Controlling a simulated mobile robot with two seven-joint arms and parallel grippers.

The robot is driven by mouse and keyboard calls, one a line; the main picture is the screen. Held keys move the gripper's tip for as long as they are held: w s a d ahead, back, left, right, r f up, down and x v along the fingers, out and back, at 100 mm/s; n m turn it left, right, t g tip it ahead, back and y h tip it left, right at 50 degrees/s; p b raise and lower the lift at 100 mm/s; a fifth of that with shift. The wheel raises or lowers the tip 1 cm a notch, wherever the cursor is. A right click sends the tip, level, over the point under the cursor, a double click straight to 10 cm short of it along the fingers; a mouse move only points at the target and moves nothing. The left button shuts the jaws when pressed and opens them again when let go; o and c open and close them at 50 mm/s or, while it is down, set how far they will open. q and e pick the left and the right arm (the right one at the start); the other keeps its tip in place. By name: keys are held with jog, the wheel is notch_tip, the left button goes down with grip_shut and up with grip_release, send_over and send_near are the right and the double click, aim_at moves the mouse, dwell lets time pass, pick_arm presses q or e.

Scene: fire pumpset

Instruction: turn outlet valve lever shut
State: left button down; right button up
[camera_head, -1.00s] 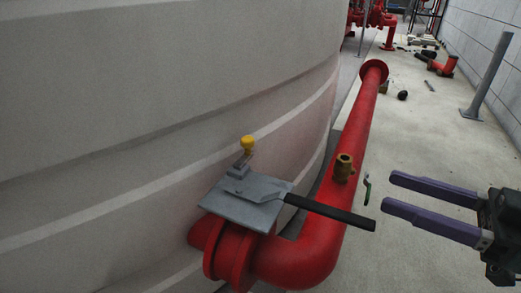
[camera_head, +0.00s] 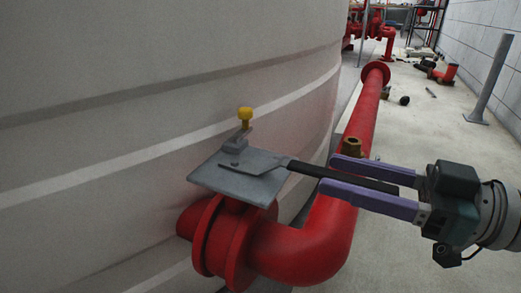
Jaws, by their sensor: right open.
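The outlet valve lever (camera_head: 345,176) has a long black handle that runs right from a grey metal plate (camera_head: 232,184). The plate sits above a red flange (camera_head: 222,243) on the outlet pipe, beside the tank. A yellow knob (camera_head: 245,114) stands on a small bracket at the plate. My right gripper (camera_head: 325,174) is open and comes in from the right. Its two purple fingers lie on either side of the black handle in the picture, one above and one below. I cannot tell whether they touch it. My left gripper is not in view.
The large grey tank wall (camera_head: 150,90) fills the left. A red pipe (camera_head: 345,215) runs away along the floor, with a brass fitting (camera_head: 352,147) on it near my upper finger. A grey post (camera_head: 490,80) stands at right. Loose parts lie farther back.

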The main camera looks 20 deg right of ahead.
jog(key=shift+w+a, duration=0.15)
jog(key=shift+w, duration=0.05)
grip_shut()
dwell(0.4)
dwell(1.0)
